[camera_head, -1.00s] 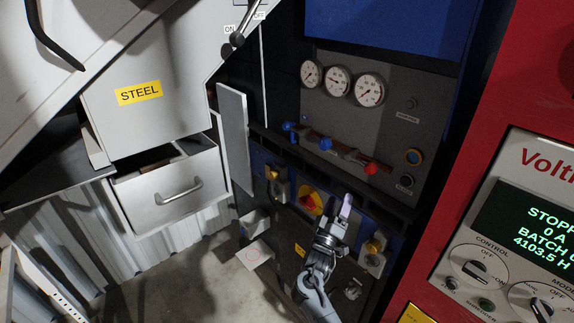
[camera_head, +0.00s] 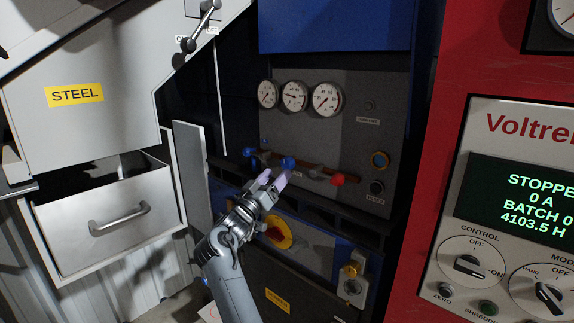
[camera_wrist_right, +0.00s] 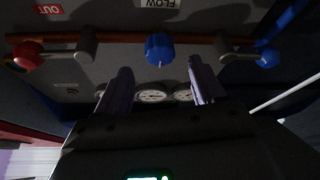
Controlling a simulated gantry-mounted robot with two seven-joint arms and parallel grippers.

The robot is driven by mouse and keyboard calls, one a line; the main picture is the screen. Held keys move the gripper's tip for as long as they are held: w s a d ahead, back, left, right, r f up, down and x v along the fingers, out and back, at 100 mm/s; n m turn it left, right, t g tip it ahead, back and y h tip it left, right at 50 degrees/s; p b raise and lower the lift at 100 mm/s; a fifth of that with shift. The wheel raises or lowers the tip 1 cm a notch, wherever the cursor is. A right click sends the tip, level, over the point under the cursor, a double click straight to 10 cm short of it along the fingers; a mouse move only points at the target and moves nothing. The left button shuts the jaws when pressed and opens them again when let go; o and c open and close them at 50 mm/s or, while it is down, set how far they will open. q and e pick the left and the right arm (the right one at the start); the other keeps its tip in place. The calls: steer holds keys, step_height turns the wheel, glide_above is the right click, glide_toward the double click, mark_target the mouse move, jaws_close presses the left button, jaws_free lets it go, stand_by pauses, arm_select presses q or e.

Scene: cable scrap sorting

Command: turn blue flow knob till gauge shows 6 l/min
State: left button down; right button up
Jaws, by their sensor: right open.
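The blue flow knob (camera_head: 288,163) sits at the middle of a copper-coloured pipe below the gauges. In the right wrist view the blue knob (camera_wrist_right: 159,48) lies ahead of the gap between the fingers, near an upside-down FLOW label (camera_wrist_right: 160,3). My right gripper (camera_head: 272,181) is open and empty, just below and left of the knob, apparently not touching it. Its two fingers also show spread in the wrist view (camera_wrist_right: 157,86). Three round gauges, left (camera_head: 267,94), middle (camera_head: 294,96) and right (camera_head: 327,100), are above; their readings are too small to tell. My left gripper is out of view.
A red handle (camera_head: 338,179) is right of the knob on the pipe, and a blue handle (camera_head: 249,152) is left. A yellow and red rotary switch (camera_head: 279,235) is below my gripper. A grey STEEL drawer (camera_head: 105,225) and red Voltre-labelled cabinet (camera_head: 450,90) flank the panel.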

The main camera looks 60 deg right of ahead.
mark_target(284, 165)
steer(key=shift+x, duration=3.6)
steer(key=shift+c, duration=0.2)
steer(key=c, duration=0.9)
steer(key=shift+c, duration=0.2)
steer(key=shift+f+m, duration=0.1)
steer(key=shift+m, duration=0.4)
